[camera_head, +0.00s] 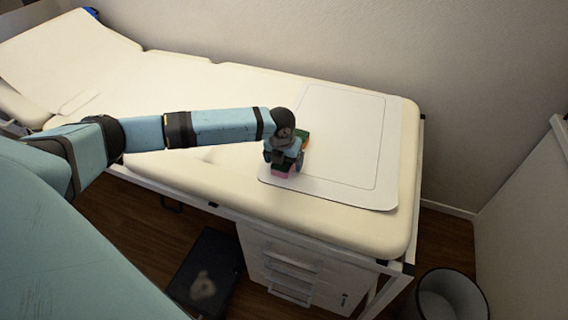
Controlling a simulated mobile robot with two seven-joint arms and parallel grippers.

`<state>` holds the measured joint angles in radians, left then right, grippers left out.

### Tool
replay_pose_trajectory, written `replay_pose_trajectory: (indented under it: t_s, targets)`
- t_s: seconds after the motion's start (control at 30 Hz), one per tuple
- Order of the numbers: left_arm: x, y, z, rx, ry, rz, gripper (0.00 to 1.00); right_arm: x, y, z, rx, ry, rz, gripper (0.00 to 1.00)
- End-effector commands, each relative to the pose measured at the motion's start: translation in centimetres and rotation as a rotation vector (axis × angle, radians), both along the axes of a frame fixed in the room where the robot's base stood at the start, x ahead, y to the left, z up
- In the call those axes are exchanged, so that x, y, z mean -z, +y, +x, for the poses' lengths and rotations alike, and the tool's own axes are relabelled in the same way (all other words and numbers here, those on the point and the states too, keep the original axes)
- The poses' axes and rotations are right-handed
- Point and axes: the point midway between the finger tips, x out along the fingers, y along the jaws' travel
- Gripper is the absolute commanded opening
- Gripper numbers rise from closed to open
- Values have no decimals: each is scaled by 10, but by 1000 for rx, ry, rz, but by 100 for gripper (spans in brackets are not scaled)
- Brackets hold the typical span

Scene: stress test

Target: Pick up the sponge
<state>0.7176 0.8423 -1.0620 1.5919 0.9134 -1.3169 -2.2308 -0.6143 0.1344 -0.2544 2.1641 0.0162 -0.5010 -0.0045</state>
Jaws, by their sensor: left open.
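A small pink and green thing, which looks like the sponge (281,172), lies on the white sheet on the padded bed. Its pink part shows below my left gripper (283,162) and a green part shows at the gripper's upper right. My left gripper points down over it and is open. The wrist and fingers hide most of the sponge, so I cannot tell whether the fingers touch it or stand around it. My right gripper is not in view.
The sheet (345,140) has a thin rectangular outline and bare room right of my gripper. The cream bed (225,85) runs along the wall. A drawer cabinet (310,258) stands under it. A bin (447,296) and a dark step stool (207,270) are on the floor.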

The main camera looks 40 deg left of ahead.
Motion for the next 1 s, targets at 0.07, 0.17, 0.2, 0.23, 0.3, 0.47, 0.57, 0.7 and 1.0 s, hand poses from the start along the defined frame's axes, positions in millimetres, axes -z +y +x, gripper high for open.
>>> replay_pose_trajectory:
  t_s: [0.07, 0.17, 0.2, 0.23, 0.3, 0.47, 0.57, 0.7, 1.0]
  targets:
    - [0, 0, 0, 0, 0, 0, 89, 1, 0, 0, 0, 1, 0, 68]
    - [0, 0, 0, 0, 0, 0, 89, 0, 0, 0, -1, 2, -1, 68]
    - [0, 0, 0, 0, 0, 0, 89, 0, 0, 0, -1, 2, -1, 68]
    - [0, 0, 0, -1, 0, 0, 89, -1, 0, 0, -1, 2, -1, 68]
    - [1, 0, 0, -1, 0, 0, 89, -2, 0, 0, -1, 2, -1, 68]
    - [2, 0, 0, -1, 0, 0, 89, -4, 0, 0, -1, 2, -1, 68]
    - [3, 0, 0, -1, 0, 0, 89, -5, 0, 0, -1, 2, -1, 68]
    - [4, 0, 0, 0, 0, 0, 89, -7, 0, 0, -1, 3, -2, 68]
    - [5, 0, 0, 0, 0, 0, 80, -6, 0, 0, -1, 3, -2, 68]
